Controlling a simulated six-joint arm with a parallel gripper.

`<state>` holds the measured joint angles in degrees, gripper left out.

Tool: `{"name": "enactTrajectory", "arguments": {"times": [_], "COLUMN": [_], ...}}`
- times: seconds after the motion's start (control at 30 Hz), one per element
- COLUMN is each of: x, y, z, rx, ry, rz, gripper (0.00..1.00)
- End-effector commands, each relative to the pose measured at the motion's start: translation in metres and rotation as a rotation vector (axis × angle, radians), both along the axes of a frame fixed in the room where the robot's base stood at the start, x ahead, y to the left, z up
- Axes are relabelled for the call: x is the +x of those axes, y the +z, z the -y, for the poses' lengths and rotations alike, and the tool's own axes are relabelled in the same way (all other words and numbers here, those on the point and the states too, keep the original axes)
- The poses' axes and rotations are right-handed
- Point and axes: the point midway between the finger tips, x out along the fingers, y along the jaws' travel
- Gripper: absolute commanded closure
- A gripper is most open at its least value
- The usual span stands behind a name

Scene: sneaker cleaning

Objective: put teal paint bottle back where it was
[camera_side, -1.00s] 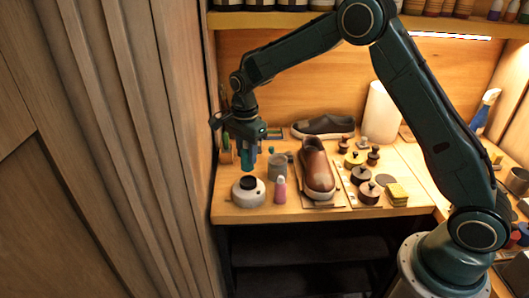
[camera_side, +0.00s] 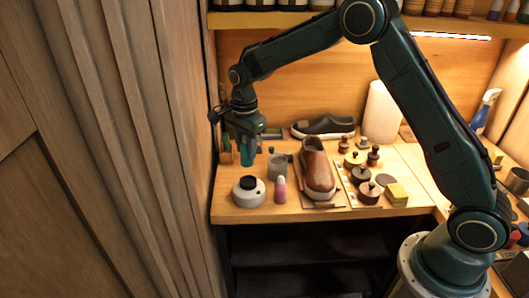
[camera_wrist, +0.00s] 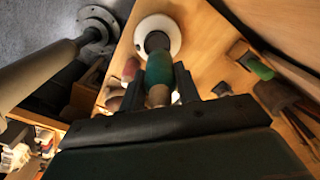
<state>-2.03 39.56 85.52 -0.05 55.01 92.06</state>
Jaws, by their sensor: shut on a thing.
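My gripper (camera_side: 246,142) is at the left end of the bench, pointing down and shut on the teal paint bottle (camera_side: 247,157). In the wrist view the teal bottle (camera_wrist: 158,68) sits between the two fingers, with a tan end towards the camera. The bottle hangs behind and above a round white pot with a black top (camera_side: 248,192). The white pot also shows beyond the bottle in the wrist view (camera_wrist: 172,27). I cannot tell how far the bottle's lower end is from the bench top.
A pink bottle (camera_side: 280,191) stands right of the white pot, with a grey cup (camera_side: 278,167) behind it. A brown shoe (camera_side: 317,170) stands further right, and a dark shoe (camera_side: 323,126) lies at the back. The bench's left front corner (camera_side: 222,210) is clear.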

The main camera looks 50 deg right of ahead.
Motion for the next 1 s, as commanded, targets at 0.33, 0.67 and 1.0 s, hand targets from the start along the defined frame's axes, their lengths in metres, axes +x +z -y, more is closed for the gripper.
{"name": "enactTrajectory", "arguments": {"times": [0.33,0.67,1.0], "x": [0.033,0.064,0.074], "y": [0.025,0.058,0.075], "z": [0.024,0.057,0.074], "rx": [0.000,0.000,0.000], "ry": [-0.002,-0.002,-0.001], "rz": [0.005,0.005,0.003], "gripper": [0.93,0.93,0.93]}}
